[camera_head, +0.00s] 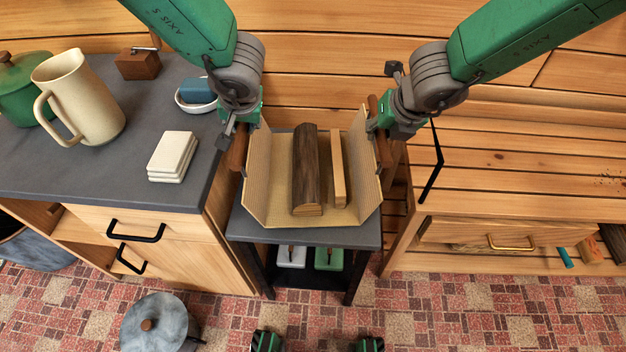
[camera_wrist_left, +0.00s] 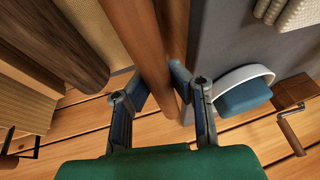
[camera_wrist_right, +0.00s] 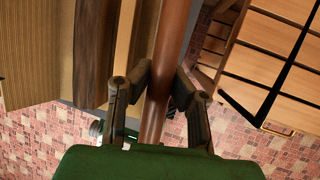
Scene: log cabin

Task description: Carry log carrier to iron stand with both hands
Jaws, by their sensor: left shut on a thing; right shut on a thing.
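The tan log carrier (camera_head: 270,208) is in the middle of the head view, with a dark split log (camera_head: 305,170) and a thin pale stick (camera_head: 337,168) lying in it. It is over the dark-topped iron stand (camera_head: 300,236); I cannot tell whether its bottom touches the top. My left gripper (camera_head: 238,140) is shut on the carrier's left wooden handle, which shows in the left wrist view (camera_wrist_left: 155,50). My right gripper (camera_head: 378,125) is shut on the right wooden handle, seen in the right wrist view (camera_wrist_right: 170,45). Both side walls stand up.
A grey counter (camera_head: 120,180) at left holds a cream pitcher (camera_head: 85,95), white stacked tiles (camera_head: 173,156) and a bowl (camera_head: 195,98). A slatted wooden bench (camera_head: 520,160) is at right. A grey lidded pot (camera_head: 158,325) stands on the floor.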

